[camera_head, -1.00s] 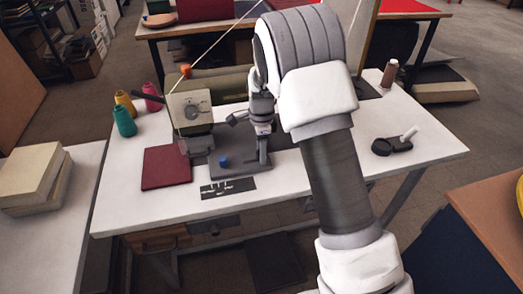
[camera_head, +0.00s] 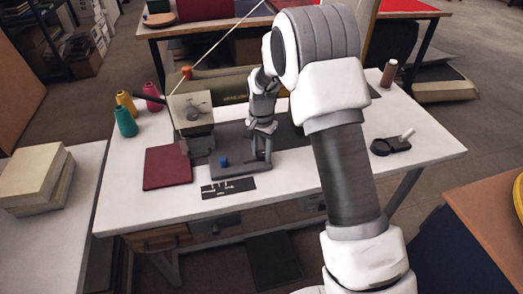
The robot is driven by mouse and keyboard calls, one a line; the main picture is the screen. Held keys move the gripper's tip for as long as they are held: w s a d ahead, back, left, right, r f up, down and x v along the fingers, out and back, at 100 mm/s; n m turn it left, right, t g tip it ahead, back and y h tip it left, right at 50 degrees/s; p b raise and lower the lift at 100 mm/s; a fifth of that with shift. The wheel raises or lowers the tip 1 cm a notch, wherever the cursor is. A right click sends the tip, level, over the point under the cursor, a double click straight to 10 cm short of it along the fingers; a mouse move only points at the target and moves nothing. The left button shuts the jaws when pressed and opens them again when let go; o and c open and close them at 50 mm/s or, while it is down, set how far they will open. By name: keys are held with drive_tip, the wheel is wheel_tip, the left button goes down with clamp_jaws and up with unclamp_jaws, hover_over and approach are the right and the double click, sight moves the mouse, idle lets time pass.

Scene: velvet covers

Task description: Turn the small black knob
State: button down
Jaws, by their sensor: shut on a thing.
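A sewing machine with a pale square face (camera_head: 191,118) and a grey dial stands on the white table (camera_head: 330,178). Its dark grey base plate (camera_head: 232,172) carries a small blue knob (camera_head: 224,162). My gripper (camera_head: 260,160) points down at the right part of this plate, to the right of the blue knob and apart from it. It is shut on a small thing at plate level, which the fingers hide. By its place this seems to be the small black knob; I cannot see it clearly.
A dark red pad (camera_head: 167,167) and a black label strip (camera_head: 228,188) lie near the plate. Thread cones (camera_head: 125,122) stand at the left. A black round-ended tool (camera_head: 390,146) lies at the right. The table's front right is clear.

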sight(262, 153)
drive_tip(key=shift+n, duration=2.1)
drive_tip(key=shift+c, duration=2.1)
unclamp_jaws()
wheel_tip(262, 153, up, 18)
drive_tip(key=p, duration=0.2)
drive_tip(key=shift+f, duration=0.25)
drive_tip(key=shift+p, duration=0.3)
